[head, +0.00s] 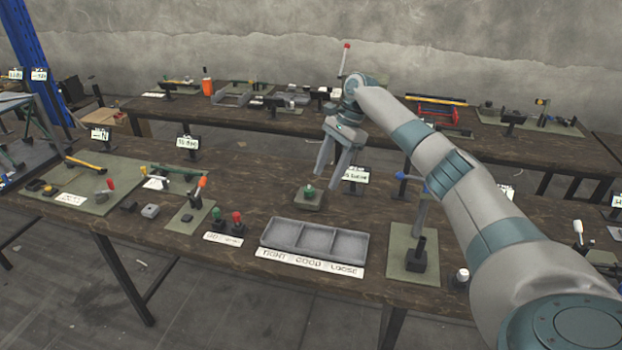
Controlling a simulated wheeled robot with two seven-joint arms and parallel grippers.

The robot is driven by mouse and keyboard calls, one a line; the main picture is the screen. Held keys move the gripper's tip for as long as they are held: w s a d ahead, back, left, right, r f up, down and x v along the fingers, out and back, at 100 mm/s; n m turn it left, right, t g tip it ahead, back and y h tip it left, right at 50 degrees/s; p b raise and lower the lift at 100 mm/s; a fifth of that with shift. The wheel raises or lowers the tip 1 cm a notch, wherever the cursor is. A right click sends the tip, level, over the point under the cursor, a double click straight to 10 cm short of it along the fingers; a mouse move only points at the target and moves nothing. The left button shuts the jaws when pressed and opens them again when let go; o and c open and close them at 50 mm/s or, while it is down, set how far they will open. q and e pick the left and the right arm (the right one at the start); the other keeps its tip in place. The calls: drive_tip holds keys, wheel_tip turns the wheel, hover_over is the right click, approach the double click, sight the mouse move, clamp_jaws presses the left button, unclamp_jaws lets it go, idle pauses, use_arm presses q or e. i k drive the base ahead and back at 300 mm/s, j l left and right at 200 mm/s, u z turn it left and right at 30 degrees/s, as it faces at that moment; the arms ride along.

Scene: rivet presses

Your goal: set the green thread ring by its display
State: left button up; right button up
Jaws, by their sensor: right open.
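A small green piece (308,191) sits on a grey-green block on the near table; it may be the green thread ring, but it is too small to be sure. My right gripper (327,180) comes in from the right and points down, just right of and above this piece. Its two fingers are apart with nothing between them. A small display (356,175) with a partly hidden reading stands just right of the fingers. Another green-topped piece (216,214) stands beside a red-topped one (237,218) behind a white label. My left gripper is out of view.
A grey three-compartment tray (264,238) labelled TIGHT, GOOD, LOOSE lies at the table's front. A press on a green mat (398,265) stands right of it. Two more displays (188,142) (101,134) stand at left. Bare tabletop (250,185) lies left of the green piece.

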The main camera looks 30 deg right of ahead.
sight(307, 192)
drive_tip(key=i+l, duration=0.8)
drive_tip(key=l, duration=0.1)
